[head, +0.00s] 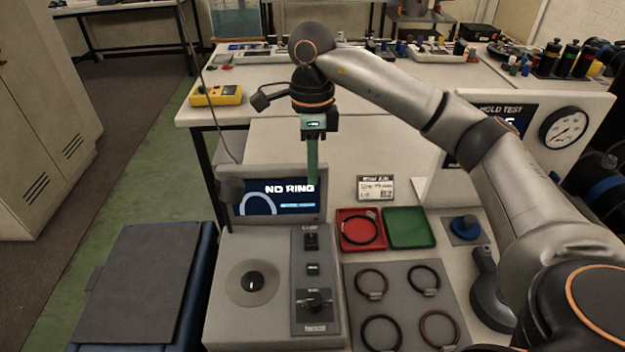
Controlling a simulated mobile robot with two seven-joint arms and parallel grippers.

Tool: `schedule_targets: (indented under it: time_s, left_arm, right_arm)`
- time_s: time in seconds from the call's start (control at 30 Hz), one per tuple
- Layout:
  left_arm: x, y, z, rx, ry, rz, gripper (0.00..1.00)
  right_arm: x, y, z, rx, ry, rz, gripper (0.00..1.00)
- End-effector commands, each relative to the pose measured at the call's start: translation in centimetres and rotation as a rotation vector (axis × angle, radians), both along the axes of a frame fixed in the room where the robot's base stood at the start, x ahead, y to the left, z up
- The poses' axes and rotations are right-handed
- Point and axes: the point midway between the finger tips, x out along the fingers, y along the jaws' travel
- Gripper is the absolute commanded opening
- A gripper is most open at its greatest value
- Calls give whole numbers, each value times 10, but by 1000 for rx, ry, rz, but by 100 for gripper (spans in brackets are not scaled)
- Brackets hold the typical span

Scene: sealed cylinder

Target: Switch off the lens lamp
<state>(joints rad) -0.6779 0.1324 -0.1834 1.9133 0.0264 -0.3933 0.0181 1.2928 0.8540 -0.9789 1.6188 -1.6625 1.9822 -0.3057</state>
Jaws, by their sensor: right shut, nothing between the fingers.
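A grey console (232,322) stands in the front middle. Its dark control strip (328,325) carries a small black switch (311,241) under a label that seems to read LAMP. Below it are a green-lit button (313,269) and a black knob (315,302). I cannot tell the switch's position. The screen (275,200) behind the console is lit and reads NO RING, with part of a pale arc. My right gripper (313,182) is shut and empty, with its green fingers pointing down. It shows in front of the screen's right side, above and beyond the switch. My left gripper is out of view.
To the right are a grey board (400,302) with several rings, a red tray (345,218) holding a dark ring, an empty green tray (408,228) and a gauge panel (528,118). A yellow meter (216,95) lies behind left.

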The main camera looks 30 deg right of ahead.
Motion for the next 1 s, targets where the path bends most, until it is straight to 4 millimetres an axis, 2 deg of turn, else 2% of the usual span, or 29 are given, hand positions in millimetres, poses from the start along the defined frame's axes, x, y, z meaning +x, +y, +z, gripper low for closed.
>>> schedule_targets:
  time_s: [0.27,0.47,0.77,0.87,1.0]
  left_arm:
    - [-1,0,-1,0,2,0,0]
    - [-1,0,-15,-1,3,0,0]
    - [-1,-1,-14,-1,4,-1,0]
    - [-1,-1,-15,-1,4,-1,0]
    - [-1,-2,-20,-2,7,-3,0]
  right_arm:
    - [0,0,0,1,2,1,0]
    - [-6,13,-1,37,51,2,0]
    - [-7,14,2,42,62,2,0]
    - [-8,15,-2,41,63,2,0]
    - [-10,16,-17,42,66,3,0]
